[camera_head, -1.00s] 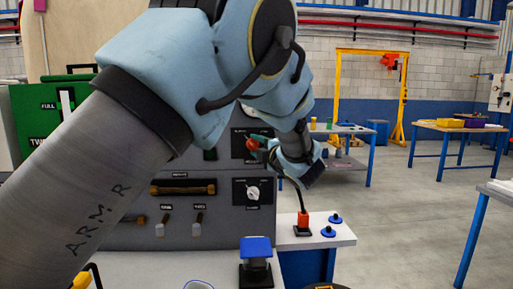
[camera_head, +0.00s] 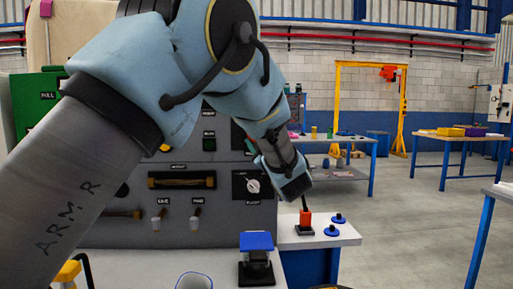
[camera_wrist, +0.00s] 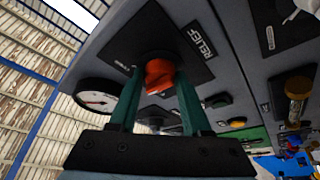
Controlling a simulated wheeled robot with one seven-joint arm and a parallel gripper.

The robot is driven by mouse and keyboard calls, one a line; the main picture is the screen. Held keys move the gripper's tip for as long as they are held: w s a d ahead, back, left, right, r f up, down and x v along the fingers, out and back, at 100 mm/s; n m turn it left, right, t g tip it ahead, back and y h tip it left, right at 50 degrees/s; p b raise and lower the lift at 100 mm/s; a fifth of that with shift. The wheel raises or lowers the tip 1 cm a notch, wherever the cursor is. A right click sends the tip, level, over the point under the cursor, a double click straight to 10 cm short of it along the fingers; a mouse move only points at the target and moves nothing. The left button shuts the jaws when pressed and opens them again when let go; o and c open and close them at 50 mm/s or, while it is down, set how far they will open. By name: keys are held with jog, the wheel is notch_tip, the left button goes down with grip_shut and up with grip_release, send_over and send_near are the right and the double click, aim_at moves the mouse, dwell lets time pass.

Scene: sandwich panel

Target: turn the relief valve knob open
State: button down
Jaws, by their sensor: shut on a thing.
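The relief valve knob (camera_wrist: 160,74) is red-orange and sits on a black plate marked RELIEF on the grey panel in the wrist view. My gripper (camera_wrist: 157,82) has two green fingers, one on each side of the knob, and is shut on it. The fingers hide parts of the knob's sides.
A round white gauge (camera_wrist: 98,97) lies left of the fingers in the wrist view. In the head view, a white rotary knob (camera_head: 253,185) and a bar handle (camera_head: 182,180) are lower on the panel. A blue-topped block (camera_head: 257,242) stands on the bench.

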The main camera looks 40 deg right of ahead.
jog(key=shift+w+a+f+m+g+h+b, duration=0.1)
jog(key=shift+m+g+h+b, duration=0.25)
jog(key=shift+m+h+b, duration=1.1)
jog(key=shift+w+a+f+m+g+h+b, duration=0.1)
jog(key=shift+m+g+h, duration=0.35)
jog(key=shift+m, duration=2.15)
jog(key=shift+a+f+m+g+h+b, duration=0.1)
jog(key=shift+m+g+h+b, duration=0.2)
jog(key=shift+m+h+b, duration=1.15)
jog(key=shift+r+m+y+p, duration=0.1)
jog(key=shift+m+y+p, duration=0.15)
jog(key=shift+m+p, duration=0.55)
jog(key=shift+c, duration=1.8)
grip_release()
jog(key=b+v, duration=0.2)
jog(key=v, duration=0.8)
jog(key=shift+s+a+b, duration=0.2)
jog(key=shift+s+b, duration=0.1)
